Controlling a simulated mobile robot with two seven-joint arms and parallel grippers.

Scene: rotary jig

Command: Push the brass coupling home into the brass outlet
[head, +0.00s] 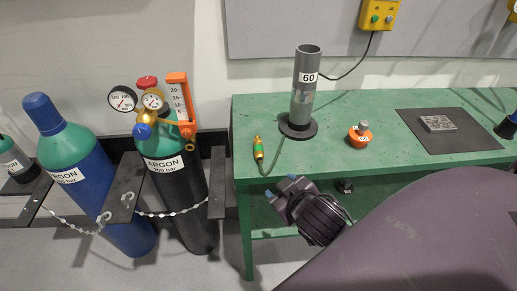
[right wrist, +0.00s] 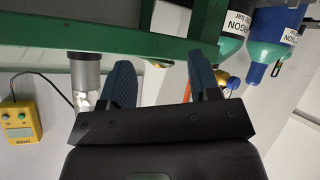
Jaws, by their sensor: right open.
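A brass-and-green coupling (head: 258,150) lies near the left end of the green table, with a thin hose running from it toward the grey tube's base. The regulator (head: 152,100) on the green-topped argon cylinder has gauges and an orange flowmeter (head: 180,103); a small brass fitting (head: 190,146) shows under the flowmeter and may be the outlet. The coupling is apart from it. My right gripper (head: 281,186) is open and empty, in front of the table's front edge, right of and below the coupling. Its blue fingers (right wrist: 162,85) are apart in the right wrist view. My left gripper is not visible.
A grey tube marked 60 (head: 305,80) stands on a round base on the green table (head: 370,130). An orange knobbed object (head: 360,135) and a dark mat (head: 470,140) with a grey block (head: 438,123) lie to its right. Cylinders stand chained in a dark rack (head: 125,185).

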